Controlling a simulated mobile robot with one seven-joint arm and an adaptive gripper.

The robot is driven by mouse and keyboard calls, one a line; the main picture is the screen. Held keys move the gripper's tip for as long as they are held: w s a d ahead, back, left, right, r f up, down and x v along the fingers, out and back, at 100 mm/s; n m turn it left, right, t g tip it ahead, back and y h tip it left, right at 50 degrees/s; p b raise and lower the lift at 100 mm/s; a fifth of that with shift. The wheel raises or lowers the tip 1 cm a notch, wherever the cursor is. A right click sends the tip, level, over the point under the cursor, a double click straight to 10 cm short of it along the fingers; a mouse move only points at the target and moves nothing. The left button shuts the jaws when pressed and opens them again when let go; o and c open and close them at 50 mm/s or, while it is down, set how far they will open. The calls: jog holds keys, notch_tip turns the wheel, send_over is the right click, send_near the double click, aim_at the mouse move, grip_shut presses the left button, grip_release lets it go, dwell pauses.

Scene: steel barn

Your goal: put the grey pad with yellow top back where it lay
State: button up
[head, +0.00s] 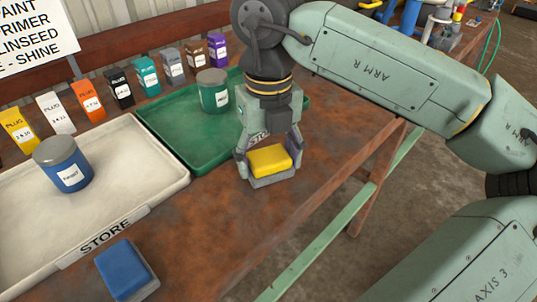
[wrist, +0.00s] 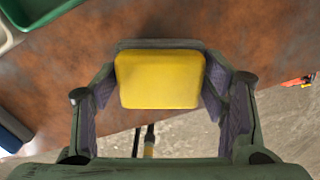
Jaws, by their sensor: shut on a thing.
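The grey pad with yellow top (head: 269,161) is between the fingers of my gripper (head: 268,160), near the front edge of the rusty brown table. In the wrist view the yellow top (wrist: 160,80) faces the camera, with a finger closed on each side. My gripper (wrist: 162,95) is shut on the pad. I cannot tell whether the pad touches the table or hangs just above it. A grey pad with blue top (head: 126,269) lies at the table's front left.
A cream tray (head: 165,184) marked STORE holds a blue can (head: 62,165). A green tray (head: 165,132) behind my gripper holds a green can (head: 212,91). Several coloured boxes stand along the back. Bare table (head: 205,230) lies between the pads.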

aim_at(268, 155)
jog(key=shift+f, duration=0.25)
jog(key=shift+f, duration=0.2)
jog(key=o, duration=1.1)
jog(key=shift+r, duration=0.1)
notch_tip(268, 155, up, 12)
jog(key=shift+r, duration=0.15)
